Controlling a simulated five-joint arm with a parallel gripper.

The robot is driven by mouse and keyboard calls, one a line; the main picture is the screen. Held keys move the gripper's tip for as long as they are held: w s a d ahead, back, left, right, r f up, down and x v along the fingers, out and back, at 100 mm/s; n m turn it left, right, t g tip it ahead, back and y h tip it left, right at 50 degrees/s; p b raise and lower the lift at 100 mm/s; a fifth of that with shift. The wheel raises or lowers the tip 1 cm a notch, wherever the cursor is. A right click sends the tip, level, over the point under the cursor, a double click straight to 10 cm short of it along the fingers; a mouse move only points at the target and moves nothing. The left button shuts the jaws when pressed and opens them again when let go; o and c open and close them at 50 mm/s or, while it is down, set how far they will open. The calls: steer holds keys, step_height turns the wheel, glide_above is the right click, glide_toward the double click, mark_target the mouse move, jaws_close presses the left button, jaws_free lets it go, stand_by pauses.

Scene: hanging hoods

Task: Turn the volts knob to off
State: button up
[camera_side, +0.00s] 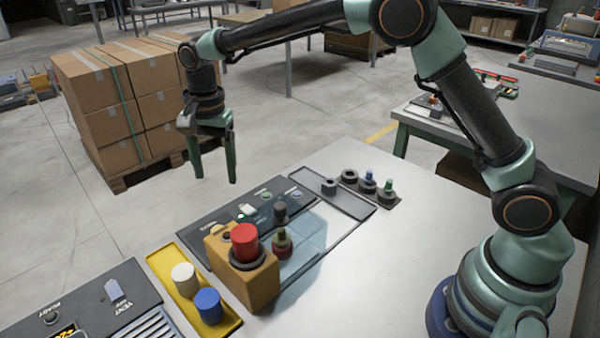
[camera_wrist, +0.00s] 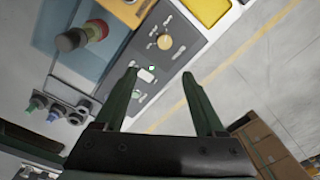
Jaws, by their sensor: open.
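A dark control panel (camera_side: 205,232) lies on the table, partly behind a yellow-orange box. In the wrist view the panel (camera_wrist: 187,48) carries a round tan knob (camera_wrist: 165,42) with marks around it. This looks like the volts knob, but its lettering is too small to read and its setting is unclear. My gripper (camera_side: 215,180) is open and empty, pointing down, high above and beyond the panel's far edge. Its fingers (camera_wrist: 160,73) show apart in the wrist view, touching nothing.
The box with a red button (camera_side: 245,241) stands close to the knob. A yellow tray (camera_side: 228,327) holds white and blue cylinders. Stacked cartons (camera_side: 100,75) stand beyond the table.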

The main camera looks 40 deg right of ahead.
mark_target(217, 226)
steer(key=shift+m, duration=0.5)
steer(key=f, duration=0.5)
steer(key=a+f, duration=0.1)
steer(key=f, duration=0.8)
steer(key=shift+w+a+f, duration=0.3)
steer(key=shift+a+f, duration=0.05)
steer(key=shift+a, duration=0.05)
jaws_close()
